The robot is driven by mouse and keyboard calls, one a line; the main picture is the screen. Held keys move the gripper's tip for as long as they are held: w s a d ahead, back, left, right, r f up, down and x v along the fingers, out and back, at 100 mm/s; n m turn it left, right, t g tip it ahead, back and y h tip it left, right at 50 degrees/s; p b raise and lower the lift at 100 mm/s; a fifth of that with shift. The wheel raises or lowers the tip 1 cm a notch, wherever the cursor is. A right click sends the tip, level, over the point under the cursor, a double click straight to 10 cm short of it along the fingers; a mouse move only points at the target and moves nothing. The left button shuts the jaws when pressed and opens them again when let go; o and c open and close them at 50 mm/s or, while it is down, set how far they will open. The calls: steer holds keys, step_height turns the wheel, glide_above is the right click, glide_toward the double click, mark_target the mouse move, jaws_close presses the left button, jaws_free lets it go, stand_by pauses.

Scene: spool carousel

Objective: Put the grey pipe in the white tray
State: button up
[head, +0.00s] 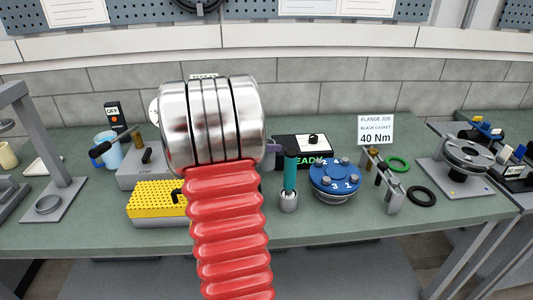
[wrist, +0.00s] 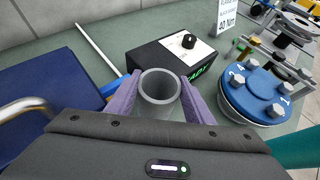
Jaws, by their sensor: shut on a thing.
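The grey pipe (wrist: 160,92) is a short hollow tube, seen with its open end up in the wrist view. My gripper (wrist: 160,100) is shut on it, with a purple finger on each side. In the head view my arm hides the pipe and most of the gripper; a bit of purple finger shows at its right edge. A flat, pale thing (head: 46,167) at the far left of the bench, partly behind a grey stand, may be the white tray; I cannot tell for sure.
A black box with a green READY display (head: 303,150) stands beside the pipe. A yellow perforated block (head: 155,198) and blue mug (head: 108,150) stand to the left.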

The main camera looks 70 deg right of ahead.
steer(key=shift+f, duration=1.8)
steer(key=o, duration=0.9)
steer(key=shift+f, duration=0.1)
steer(key=shift+o, duration=0.2)
steer(key=shift+w+a+r, duration=0.15)
steer(key=shift+a+r, duration=0.1)
steer(key=v, duration=1.1)
steer(key=shift+a, duration=0.25)
